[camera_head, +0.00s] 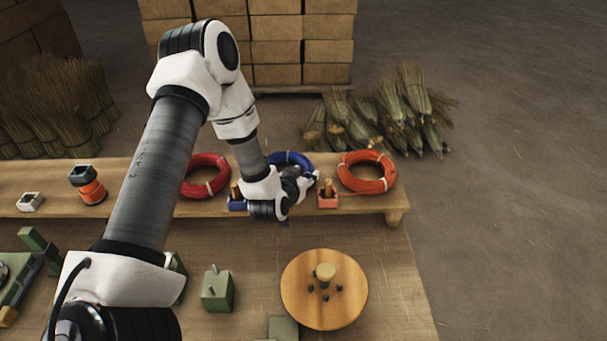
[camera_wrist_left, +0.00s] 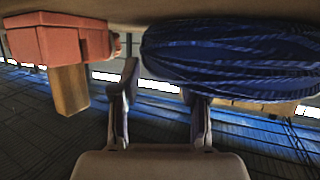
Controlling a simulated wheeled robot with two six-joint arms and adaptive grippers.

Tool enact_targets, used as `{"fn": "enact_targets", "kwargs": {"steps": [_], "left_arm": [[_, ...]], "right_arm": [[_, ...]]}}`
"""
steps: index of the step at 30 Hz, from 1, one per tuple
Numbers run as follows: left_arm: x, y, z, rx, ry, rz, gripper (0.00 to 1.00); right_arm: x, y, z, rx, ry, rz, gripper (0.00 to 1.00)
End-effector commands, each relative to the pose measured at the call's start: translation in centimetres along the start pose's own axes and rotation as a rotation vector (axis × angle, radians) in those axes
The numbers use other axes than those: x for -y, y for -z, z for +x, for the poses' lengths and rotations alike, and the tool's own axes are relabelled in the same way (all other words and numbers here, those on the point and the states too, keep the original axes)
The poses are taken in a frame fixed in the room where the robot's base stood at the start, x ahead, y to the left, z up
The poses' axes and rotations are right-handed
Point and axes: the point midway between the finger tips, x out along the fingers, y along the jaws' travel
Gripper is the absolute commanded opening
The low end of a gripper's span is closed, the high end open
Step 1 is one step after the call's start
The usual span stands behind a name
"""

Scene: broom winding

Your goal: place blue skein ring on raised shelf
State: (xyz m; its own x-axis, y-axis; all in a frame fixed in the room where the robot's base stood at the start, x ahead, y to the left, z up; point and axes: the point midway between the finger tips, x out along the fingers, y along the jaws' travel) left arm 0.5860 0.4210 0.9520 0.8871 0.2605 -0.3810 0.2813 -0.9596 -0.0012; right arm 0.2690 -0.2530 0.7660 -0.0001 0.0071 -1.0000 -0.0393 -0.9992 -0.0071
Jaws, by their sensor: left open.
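The blue skein ring (camera_head: 288,157) lies on the raised shelf (camera_head: 52,178), between a red ring and an orange-red ring. My left gripper (camera_head: 306,180) is open at its front right side, and my wrist hides part of it. In the left wrist view, which looks upside down, the blue skein (camera_wrist_left: 235,60) is close ahead, behind the open fingers (camera_wrist_left: 163,82). Its left end shows in the gap between them, and the right fingertip overlaps it. I cannot tell whether a finger touches it. My right gripper is not in view.
The red ring (camera_head: 206,176) and orange-red ring (camera_head: 367,172) flank the blue one. A red block with a wooden peg (camera_head: 328,196) stands right beside the gripper; it also shows in the wrist view (camera_wrist_left: 72,48). A round wooden disc (camera_head: 300,298) with a knob sits on the lower table.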

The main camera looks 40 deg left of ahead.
Motion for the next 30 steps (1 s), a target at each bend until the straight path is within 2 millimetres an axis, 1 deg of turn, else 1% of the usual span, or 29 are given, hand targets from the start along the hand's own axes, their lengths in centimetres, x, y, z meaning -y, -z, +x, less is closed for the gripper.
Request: {"fn": "enact_targets", "kwargs": {"steps": [2,5,8,12,14,15,16,18,22,30], "left_arm": [[0.0,0.0,-0.2,0.0,0.0,-0.001,0.45],[0.0,-0.1,-1.3,0.001,0.0,-0.003,0.45],[0.0,-0.1,-3.4,0.002,0.0,-0.005,0.45],[0.0,-0.2,-7.2,0.003,0.0,-0.006,0.45],[0.0,-0.1,-8.8,0.002,-0.001,-0.005,0.45],[0.0,0.4,-9.9,0.004,0.0,-0.002,0.45],[0.0,0.8,-10.5,0.006,-0.001,0.002,0.45],[0.0,0.6,-11.4,0.005,0.001,0.003,0.45],[0.0,0.2,-12.1,0.002,0.0,0.0,0.45],[0.0,0.0,-12.0,0.0,0.0,0.0,0.45]], "right_arm": [[0.0,0.0,0.0,0.0,0.0,0.0,0.0],[0.0,0.0,0.2,0.0,0.0,0.0,0.0],[0.0,0.0,0.5,0.0,0.0,0.0,0.0],[0.0,0.0,0.9,0.0,0.0,0.0,0.0],[0.0,0.0,1.0,0.0,0.0,0.0,0.0],[0.0,0.0,0.1,0.001,0.0,0.0,0.0],[0.0,-0.1,-1.0,0.001,0.0,0.0,0.0],[0.0,0.0,-2.0,-0.001,0.0,0.0,0.0],[0.0,0.0,-2.4,-0.001,0.0,0.0,0.0],[0.0,0.0,-2.1,0.0,0.0,0.0,0.0]]}}
